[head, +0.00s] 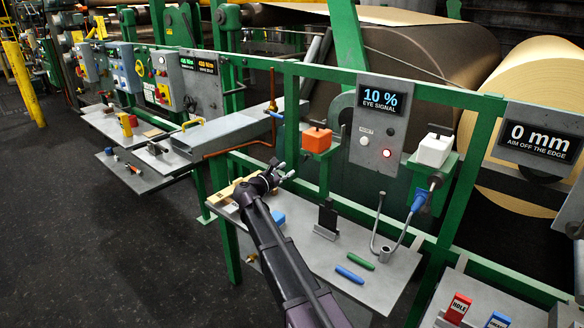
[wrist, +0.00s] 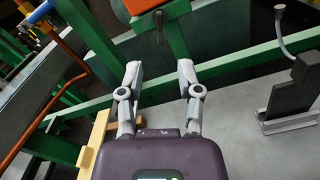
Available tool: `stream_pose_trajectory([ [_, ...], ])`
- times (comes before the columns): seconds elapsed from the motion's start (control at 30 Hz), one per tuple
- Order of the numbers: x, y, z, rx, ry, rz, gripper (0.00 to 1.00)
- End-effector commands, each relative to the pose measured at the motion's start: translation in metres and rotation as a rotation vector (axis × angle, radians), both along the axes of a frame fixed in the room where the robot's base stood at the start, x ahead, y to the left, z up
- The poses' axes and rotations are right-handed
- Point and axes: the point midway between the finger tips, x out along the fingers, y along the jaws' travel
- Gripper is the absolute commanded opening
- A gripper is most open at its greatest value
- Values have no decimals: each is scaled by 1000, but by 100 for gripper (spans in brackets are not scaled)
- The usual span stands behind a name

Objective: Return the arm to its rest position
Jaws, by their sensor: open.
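My gripper (head: 281,171) is at the end of my dark arm, over the back left part of the grey bench (head: 323,248) in the head view. In the wrist view my gripper (wrist: 157,75) has its two grey fingers spread apart with nothing between them. A green rail lies beyond the fingertips there. My arm stretches from the bottom of the head view up to the bench and hides part of its left side.
Near my gripper are a wooden block (head: 225,193), a blue block (head: 278,217) and a black upright plate (head: 327,217). A green marker (head: 361,260) and a blue marker (head: 349,274) lie on the bench. An orange box (head: 316,139) is on the green frame. Open floor lies left.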

Motion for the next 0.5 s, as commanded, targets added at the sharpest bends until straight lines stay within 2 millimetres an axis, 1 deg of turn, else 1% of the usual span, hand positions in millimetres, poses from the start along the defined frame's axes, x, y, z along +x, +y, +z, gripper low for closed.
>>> stream_pose_trajectory([
  [0.13,-6,6,0,0,0,1,46],
  [0.5,-6,6,0,0,0,0,46],
])
